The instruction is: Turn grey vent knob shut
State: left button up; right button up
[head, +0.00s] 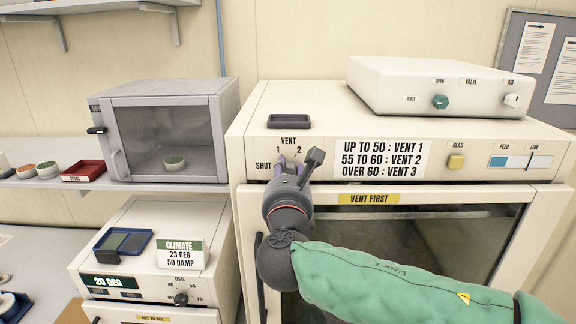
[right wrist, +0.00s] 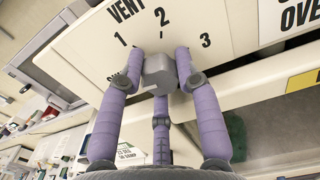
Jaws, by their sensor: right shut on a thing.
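The grey vent knob (right wrist: 158,74) sits on the upper front panel of the large cream oven (head: 312,98), under the word VENT with marks SHUT, 1, 2 and 3. My right gripper (head: 285,168) is at the knob, and its fingers hide most of the knob in the head view. In the right wrist view the purple fingers of my right gripper (right wrist: 161,56) are closed on the knob from both sides, with a third finger below. My left gripper is not in view.
The oven door (head: 520,235) with a VENT FIRST label lies below the panel, behind my right arm. A white valve box (head: 430,75) and a small dark tray (head: 289,121) sit on top of the oven. A glass-fronted chamber (head: 165,130) stands at left.

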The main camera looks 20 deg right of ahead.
jog(key=shift+a+f+n+p, duration=0.1)
jog(key=shift+f+n+p, duration=0.2)
jog(key=shift+f+n, duration=0.25)
jog(key=shift+n, duration=0.25)
jog(key=o, duration=1.1)
jog(key=shift+o, duration=0.2)
jog(key=shift+r, duration=0.1)
jog(key=shift+s+r, duration=0.1)
jog(key=shift+r, duration=0.15)
jog(key=v, duration=0.7)
jog(key=shift+s, duration=0.4)
